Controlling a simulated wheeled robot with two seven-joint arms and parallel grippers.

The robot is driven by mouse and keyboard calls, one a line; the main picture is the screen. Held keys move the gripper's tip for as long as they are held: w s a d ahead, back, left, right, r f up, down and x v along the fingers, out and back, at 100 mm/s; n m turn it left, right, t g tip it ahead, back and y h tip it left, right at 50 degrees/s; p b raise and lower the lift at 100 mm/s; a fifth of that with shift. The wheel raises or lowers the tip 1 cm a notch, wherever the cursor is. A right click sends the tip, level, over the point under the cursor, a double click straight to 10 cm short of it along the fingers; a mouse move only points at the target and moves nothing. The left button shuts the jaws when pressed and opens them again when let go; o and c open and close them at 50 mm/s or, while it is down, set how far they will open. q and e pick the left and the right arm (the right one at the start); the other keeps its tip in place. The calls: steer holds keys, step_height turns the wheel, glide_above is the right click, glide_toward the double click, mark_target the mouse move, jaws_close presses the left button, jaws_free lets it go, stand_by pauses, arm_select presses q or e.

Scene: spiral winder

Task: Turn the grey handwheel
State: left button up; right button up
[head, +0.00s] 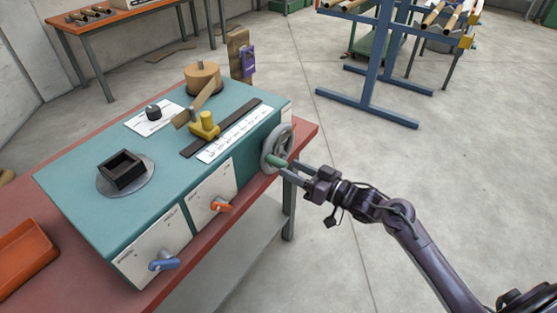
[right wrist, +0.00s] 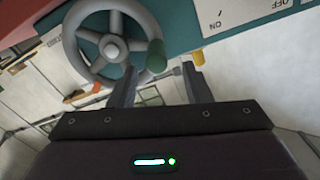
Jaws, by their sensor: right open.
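The grey handwheel (head: 277,146) is mounted on the right end of the teal winder machine (head: 235,95). It has a green handle (head: 278,162) sticking out near its rim. In the right wrist view the grey handwheel (right wrist: 107,45) is at the upper left and its green handle (right wrist: 156,57) is near the top middle. My right gripper (head: 291,172) is at the green handle, and its fingers (right wrist: 160,85) are apart, with the handle's end showing between their tips. I cannot tell whether either finger touches it. My left gripper is not in view.
The machine stands on a red-topped bench (head: 304,132). An orange lever (head: 221,206) and a blue lever (head: 163,262) stick out of its front. An orange tray (head: 24,252) is at the left. A blue rack (head: 371,65) stands behind; the floor at right is clear.

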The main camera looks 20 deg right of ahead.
mark_target(286, 166)
steer(key=shift+x, duration=2.3)
steer(key=shift+w+d+f, duration=0.1)
steer(key=shift+f, duration=0.05)
steer(key=shift+c, duration=0.4)
jaws_close()
